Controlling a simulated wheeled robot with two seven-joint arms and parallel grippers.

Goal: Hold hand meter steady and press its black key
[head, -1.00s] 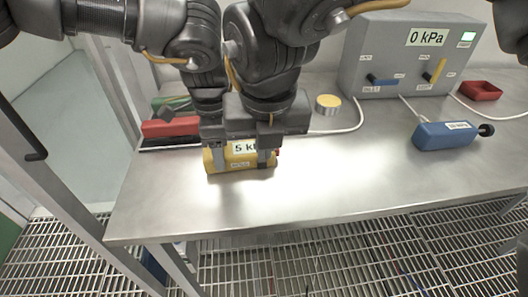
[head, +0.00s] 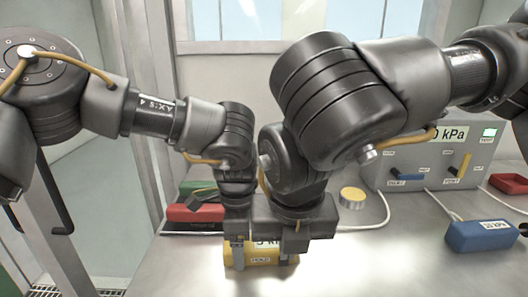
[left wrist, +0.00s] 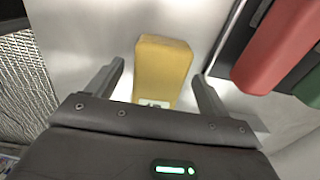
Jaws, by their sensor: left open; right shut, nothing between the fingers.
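The yellow hand meter (head: 262,258) lies on the steel bench below my two grippers. Its pale display is partly covered in the head view, and I cannot make out the black key. In the left wrist view the meter (left wrist: 163,65) stands between the open fingers of my left gripper (left wrist: 157,72), with a gap visible on each side. In the head view my left gripper (head: 238,254) is at the meter's left part. My right gripper (head: 287,246) is shut and empty, pointing down over its right part; I cannot tell whether it touches.
Red (head: 195,212) and green blocks lie left of the grippers. A round yellow-topped tin (head: 352,198) stands behind to the right. A grey box (head: 400,172) with a kPa display and levers, a blue device (head: 482,237) and a red tray (head: 510,183) are at right. The front bench is clear.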

